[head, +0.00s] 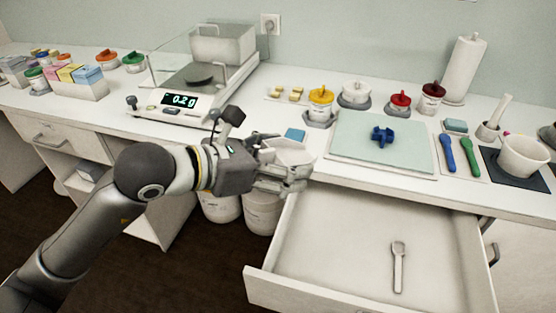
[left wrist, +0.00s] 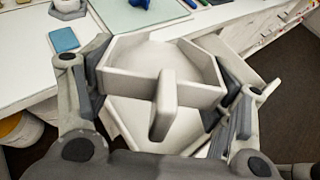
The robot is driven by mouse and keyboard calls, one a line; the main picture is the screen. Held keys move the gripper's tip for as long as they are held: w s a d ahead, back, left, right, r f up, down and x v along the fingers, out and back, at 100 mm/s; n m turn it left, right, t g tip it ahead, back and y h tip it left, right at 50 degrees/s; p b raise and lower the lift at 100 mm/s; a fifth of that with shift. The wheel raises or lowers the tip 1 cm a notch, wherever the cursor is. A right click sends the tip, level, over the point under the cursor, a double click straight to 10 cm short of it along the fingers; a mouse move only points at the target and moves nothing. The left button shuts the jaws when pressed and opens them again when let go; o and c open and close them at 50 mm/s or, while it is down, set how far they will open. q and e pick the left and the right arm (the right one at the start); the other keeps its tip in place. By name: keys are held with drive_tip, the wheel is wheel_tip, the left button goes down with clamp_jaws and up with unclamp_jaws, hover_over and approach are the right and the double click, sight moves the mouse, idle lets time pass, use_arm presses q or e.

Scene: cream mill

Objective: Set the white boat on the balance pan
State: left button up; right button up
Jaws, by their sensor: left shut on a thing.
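The white boat (left wrist: 160,85) is a small hexagonal open tray, held between the fingers of my left gripper (left wrist: 165,105). In the head view the boat (head: 288,152) sits in my left gripper (head: 283,175) at the front edge of the counter, left of the pale mat. The balance (head: 178,102) stands on the counter to the left, with a lit display that seems to read 0.20. My right gripper is not in view.
A drawer (head: 340,250) stands open below the counter with a white spoon (head: 398,265) in it. A glassy pale mat (head: 385,145) holds a blue piece (head: 382,136). Lidded jars, including a yellow one (head: 320,98), stand behind. A blue block (head: 295,134) lies near the boat.

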use_arm(q)
drive_tip(key=s+a+f+m+g+y, duration=0.1)
drive_tip(key=a+f+m+g, duration=0.1)
drive_tip(key=f+m+g, duration=0.3)
drive_tip(key=s+a+f+m+g+y, duration=0.1)
drive_tip(key=s+a+f+m+g, duration=0.1)
drive_tip(key=m+g, duration=0.9)
drive_tip(key=shift+a+f+m+g+y, duration=0.45)
drive_tip(key=shift+f+g, duration=0.45)
drive_tip(key=shift+f, duration=0.45)
